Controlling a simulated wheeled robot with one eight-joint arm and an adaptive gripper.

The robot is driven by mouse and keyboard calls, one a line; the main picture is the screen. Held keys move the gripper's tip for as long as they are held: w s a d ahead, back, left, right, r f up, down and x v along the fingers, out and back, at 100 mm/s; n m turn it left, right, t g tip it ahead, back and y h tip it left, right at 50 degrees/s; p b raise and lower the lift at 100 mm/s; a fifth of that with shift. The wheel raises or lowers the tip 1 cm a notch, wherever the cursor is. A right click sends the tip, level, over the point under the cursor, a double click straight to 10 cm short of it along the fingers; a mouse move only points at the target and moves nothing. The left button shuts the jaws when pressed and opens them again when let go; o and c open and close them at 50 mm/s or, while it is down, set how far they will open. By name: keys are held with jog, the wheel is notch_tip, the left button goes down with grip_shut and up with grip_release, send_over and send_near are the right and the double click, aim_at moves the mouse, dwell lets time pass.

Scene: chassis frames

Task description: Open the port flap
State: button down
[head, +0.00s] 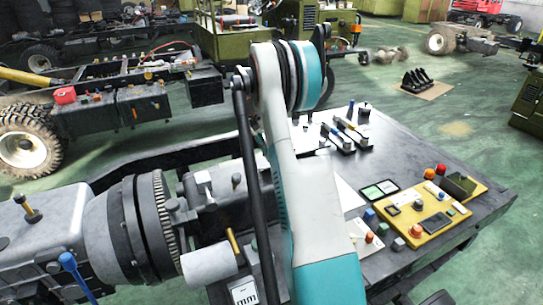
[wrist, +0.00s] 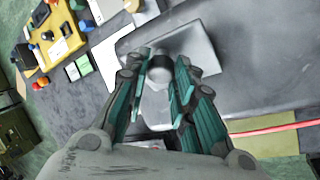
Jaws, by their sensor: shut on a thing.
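In the wrist view, my gripper (wrist: 161,62) has its two teal-and-grey fingers on either side of a short grey knob (wrist: 160,75) and is shut on it. The knob stands on a pale grey plate (wrist: 198,47) on a larger dark grey surface (wrist: 250,70). This plate may be the port flap, but I cannot tell for certain, nor whether it is tilted. In the head view, my arm hides the gripper and the knob.
A yellow panel (head: 412,238) with buttons lies on the dark table (head: 480,218); it also shows in the wrist view (wrist: 45,49). Tools (head: 345,135) lie at the table's back. A grey gearbox-like machine (head: 40,240) stands at left. A red cord (wrist: 275,128) runs at right.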

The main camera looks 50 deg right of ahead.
jog(key=shift+w+d+g+y, duration=0.2)
jog(key=shift+w+g+y, duration=0.2)
jog(key=shift+w+g, duration=0.15)
jog(key=shift+r, duration=0.1)
jog(key=c, duration=1.3)
grip_release()
jog(key=shift+c, duration=0.2)
jog(key=v, duration=0.7)
jog(key=shift+w, duration=0.2)
